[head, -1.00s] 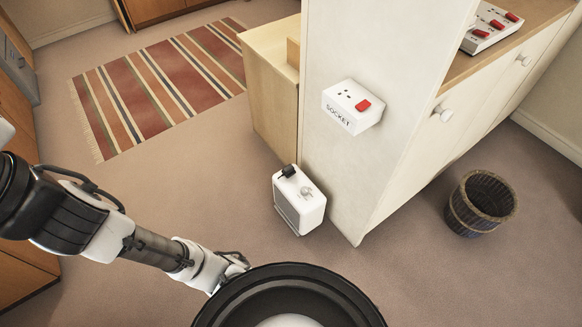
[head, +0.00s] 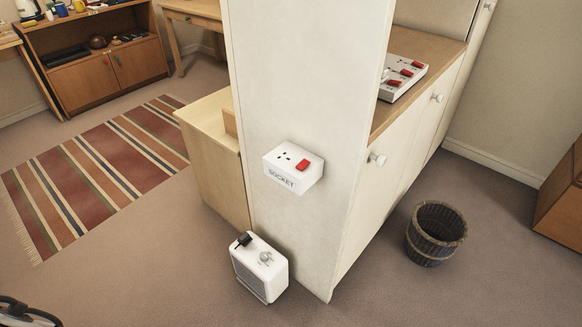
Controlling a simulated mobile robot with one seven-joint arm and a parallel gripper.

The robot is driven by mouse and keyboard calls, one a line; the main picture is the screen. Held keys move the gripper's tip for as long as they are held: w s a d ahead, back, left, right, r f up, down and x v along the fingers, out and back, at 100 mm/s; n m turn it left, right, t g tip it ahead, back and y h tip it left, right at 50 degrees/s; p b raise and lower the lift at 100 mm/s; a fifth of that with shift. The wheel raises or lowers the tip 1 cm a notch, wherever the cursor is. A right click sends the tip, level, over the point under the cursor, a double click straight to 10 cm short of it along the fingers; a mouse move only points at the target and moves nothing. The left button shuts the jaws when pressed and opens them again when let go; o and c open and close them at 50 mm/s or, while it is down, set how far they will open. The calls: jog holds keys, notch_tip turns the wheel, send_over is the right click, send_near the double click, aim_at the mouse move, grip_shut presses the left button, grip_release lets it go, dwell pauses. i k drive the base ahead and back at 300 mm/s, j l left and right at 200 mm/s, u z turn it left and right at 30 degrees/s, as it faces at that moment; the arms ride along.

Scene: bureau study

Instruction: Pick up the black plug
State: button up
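The black plug (head: 243,239) rests on top of a small white heater-like box (head: 261,267), near its back left corner. The box stands on the carpet against the foot of the cream cabinet's end panel. Above it, a white box labelled SOCKET (head: 293,166) with a red switch is fixed to that panel. My gripper is not in view. Only a small piece of what may be my arm shows at the bottom left corner, well apart from the plug.
A wicker basket (head: 437,233) stands on the floor to the right. A white switch strip (head: 403,78) lies on the cabinet's wooden top. A striped rug (head: 100,170) lies at left. A low wooden unit (head: 212,150) adjoins the panel. Carpet in front is clear.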

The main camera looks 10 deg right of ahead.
aim_at(245, 239)
jog(key=i+l+u, duration=0.3)
jog(key=i+l, duration=0.25)
jog(key=i+l+u, duration=0.25)
jog(key=i+l, duration=0.25)
jog(key=l, duration=0.15)
